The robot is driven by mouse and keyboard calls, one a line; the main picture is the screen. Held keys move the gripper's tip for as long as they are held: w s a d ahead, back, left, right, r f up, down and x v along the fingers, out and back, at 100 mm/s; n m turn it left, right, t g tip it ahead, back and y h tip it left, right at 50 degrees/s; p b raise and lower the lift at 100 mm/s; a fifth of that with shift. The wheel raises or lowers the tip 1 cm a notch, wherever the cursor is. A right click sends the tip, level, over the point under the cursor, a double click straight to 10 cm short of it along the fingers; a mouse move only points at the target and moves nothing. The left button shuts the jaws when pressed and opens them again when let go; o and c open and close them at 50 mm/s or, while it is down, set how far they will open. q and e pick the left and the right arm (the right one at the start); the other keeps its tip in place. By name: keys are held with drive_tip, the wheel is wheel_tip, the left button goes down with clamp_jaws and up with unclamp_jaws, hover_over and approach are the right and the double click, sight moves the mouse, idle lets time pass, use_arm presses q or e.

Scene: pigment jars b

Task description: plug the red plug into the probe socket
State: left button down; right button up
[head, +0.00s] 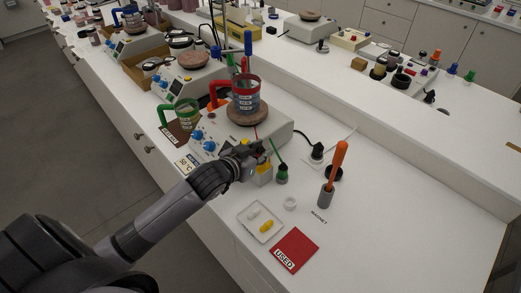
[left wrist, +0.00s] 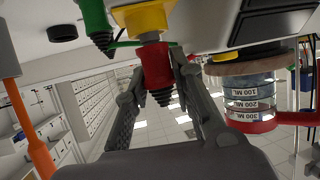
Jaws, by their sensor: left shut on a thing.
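My left gripper (head: 252,152) is above a small cream box at the front corner of the hotplate (head: 255,132). In the left wrist view its fingers are closed around the red plug (left wrist: 157,66), whose black ribbed end (left wrist: 161,98) points away from the box. A yellow collar (left wrist: 148,18) lies directly beyond the plug, against the box; it also shows in the head view as a yellow part (head: 264,168). The red plug lines up with the collar and looks close to or touching it; I cannot tell whether it is inserted. The gripper mostly hides the plug in the head view.
A green plug (head: 282,174) stands beside the box, its cable running close by. A beaker (head: 246,94) sits on the hotplate. An orange-handled tool in a grey holder (head: 327,194), a white tray (head: 245,226) and a red USED mat (head: 303,241) lie nearby.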

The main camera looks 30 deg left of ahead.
use_arm(q)
drive_tip(key=shift+f, duration=0.35)
drive_tip(key=c, duration=1.3)
unclamp_jaws()
drive_tip(key=shift+s, duration=0.15)
drive_tip(key=v, duration=1.2)
